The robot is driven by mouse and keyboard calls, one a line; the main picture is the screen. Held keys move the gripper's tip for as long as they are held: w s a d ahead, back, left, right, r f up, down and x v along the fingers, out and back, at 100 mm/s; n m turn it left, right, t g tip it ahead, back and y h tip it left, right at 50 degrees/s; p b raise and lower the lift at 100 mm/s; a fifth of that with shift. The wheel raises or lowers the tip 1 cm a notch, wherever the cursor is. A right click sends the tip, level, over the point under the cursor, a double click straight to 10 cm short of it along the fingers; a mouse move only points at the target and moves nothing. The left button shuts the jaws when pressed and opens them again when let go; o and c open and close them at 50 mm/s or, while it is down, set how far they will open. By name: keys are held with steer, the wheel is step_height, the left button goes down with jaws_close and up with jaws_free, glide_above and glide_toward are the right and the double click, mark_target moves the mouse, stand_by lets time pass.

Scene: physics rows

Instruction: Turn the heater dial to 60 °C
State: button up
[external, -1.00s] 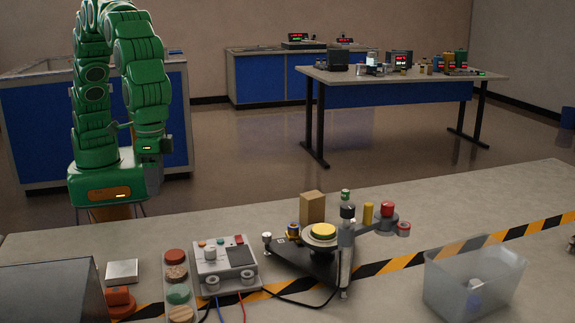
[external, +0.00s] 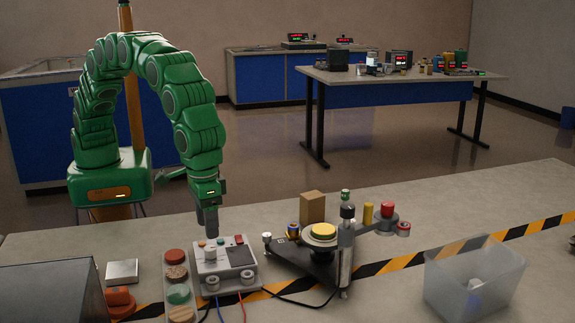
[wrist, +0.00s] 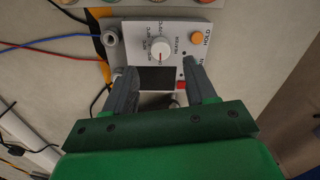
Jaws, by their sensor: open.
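The heater box (external: 226,281) is a pale unit on the bench in the external view, with a dark panel and cables at its front. Its heater dial (wrist: 160,48) is a round white knob with a small red mark, ringed by temperature markings too small to read surely. The dial also shows in the external view (external: 210,254). My gripper (external: 208,229) points down just above the back left of the box. In the wrist view my gripper (wrist: 159,74) is open and empty. Its two fingers are apart, with the dial beyond their tips.
An orange button (wrist: 197,38) sits beside the dial. A tray of coloured discs (external: 177,294) stands close left of the box. A dark stand with a yellow-topped disc (external: 323,231) and upright post is to the right. A clear bin (external: 470,285) is farther right.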

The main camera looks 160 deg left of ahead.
mark_target(210, 248)
step_height(210, 248, down, 6)
stand_by(0.4)
jaws_close()
